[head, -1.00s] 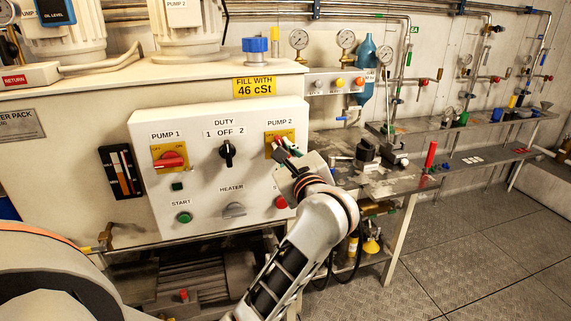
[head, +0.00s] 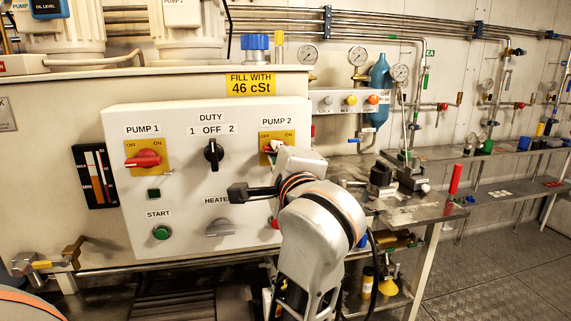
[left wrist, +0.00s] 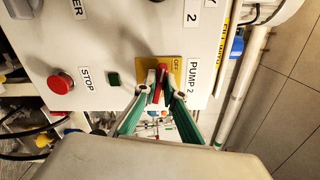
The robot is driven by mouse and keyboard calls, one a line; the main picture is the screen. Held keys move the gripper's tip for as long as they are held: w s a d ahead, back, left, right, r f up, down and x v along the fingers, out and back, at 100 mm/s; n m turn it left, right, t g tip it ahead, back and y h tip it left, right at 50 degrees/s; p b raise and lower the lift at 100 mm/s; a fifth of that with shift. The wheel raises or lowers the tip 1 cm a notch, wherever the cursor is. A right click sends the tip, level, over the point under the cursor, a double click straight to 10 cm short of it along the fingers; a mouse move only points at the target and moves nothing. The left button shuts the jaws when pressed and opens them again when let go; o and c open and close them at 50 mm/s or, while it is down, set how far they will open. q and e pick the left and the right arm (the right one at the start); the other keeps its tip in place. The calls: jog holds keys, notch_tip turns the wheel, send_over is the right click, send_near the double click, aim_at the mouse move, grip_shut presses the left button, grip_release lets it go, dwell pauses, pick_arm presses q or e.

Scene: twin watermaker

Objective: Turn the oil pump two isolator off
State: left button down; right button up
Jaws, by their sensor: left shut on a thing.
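The pump 2 isolator is on the right of the white control panel in the head view, on a yellow plate (head: 276,136) under the PUMP 2 label. My left gripper (head: 271,151) is at this plate and hides part of it and most of its handle. In the left wrist view the isolator's red handle (left wrist: 160,83) stands out from the yellow plate (left wrist: 143,72), lying roughly parallel to the PUMP 2 label. The green-sided fingers of my left gripper (left wrist: 157,95) are shut on this handle. My right gripper is not in view.
The panel also has the pump 1 isolator (head: 143,159), the black duty selector (head: 213,153), the green start button (head: 162,232) and the grey heater knob (head: 219,228). The red stop button (left wrist: 60,82) is close by. A cluttered bench (head: 421,211) stands to the right.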

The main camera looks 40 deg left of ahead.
pick_arm(q)
jog(key=shift+f+n+b, duration=0.35)
jog(key=shift+n+b, duration=0.5)
jog(key=shift+n, duration=0.35)
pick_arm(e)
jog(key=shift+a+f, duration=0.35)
pick_arm(q)
jog(key=shift+r, duration=0.15)
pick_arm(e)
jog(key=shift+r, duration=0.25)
pick_arm(q)
jog(key=c, duration=2.1)
grip_release()
jog(key=shift+c, duration=0.2)
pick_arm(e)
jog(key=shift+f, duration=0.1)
pick_arm(q)
jog(key=shift+r, duration=0.1)
